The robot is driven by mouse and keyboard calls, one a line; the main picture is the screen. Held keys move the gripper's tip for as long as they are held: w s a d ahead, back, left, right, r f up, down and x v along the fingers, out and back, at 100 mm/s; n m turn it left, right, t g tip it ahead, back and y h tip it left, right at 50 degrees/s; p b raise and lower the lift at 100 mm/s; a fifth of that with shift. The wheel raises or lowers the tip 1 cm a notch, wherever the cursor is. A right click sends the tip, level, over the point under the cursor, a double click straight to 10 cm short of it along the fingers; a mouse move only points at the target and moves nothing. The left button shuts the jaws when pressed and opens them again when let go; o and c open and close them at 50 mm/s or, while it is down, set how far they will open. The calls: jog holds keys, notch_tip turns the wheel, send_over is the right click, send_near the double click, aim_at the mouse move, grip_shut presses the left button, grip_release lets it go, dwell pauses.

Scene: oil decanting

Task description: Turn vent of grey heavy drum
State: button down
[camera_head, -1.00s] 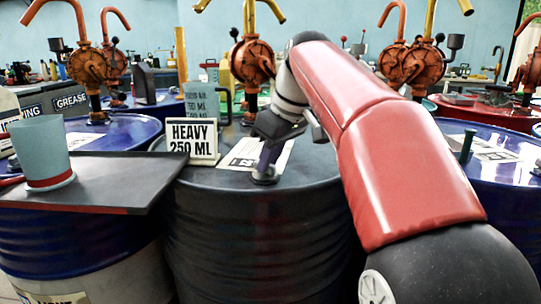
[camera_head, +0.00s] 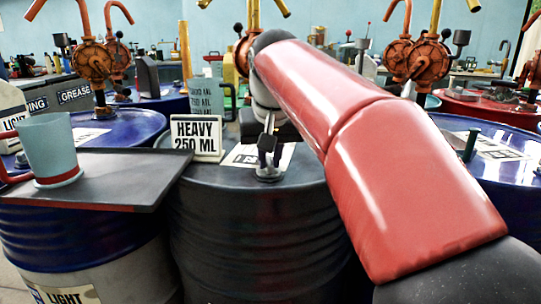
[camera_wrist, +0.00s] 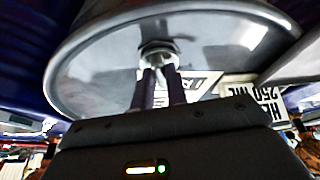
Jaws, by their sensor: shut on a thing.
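The grey heavy drum (camera_head: 262,240) stands upright in the middle, with a dark top and ribbed side. Its vent (camera_head: 268,174) is a small metal fitting on the front part of the lid. My gripper (camera_head: 267,156) reaches down to the vent and is shut on it. In the wrist view my gripper (camera_wrist: 160,82) has both fingers at the vent (camera_wrist: 157,50), with the drum lid (camera_wrist: 95,75) around it. The fingers partly cover the vent, so how far it is turned cannot be told.
A "HEAVY 250 ML" card (camera_head: 196,137) stands left of the vent. A dark tray (camera_head: 110,172) with a grey-blue cup (camera_head: 48,145) lies at left, its edge close to the drum. Blue drums (camera_head: 470,150) flank it. Orange hand pumps (camera_head: 420,62) stand behind.

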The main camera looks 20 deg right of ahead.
jog(key=shift+m, duration=0.3)
jog(key=c, duration=1.4)
grip_release()
jog(key=v, duration=0.7)
jog(key=shift+r, duration=0.35)
jog(key=shift+s+a, duration=0.1)
jog(key=shift+s, duration=0.05)
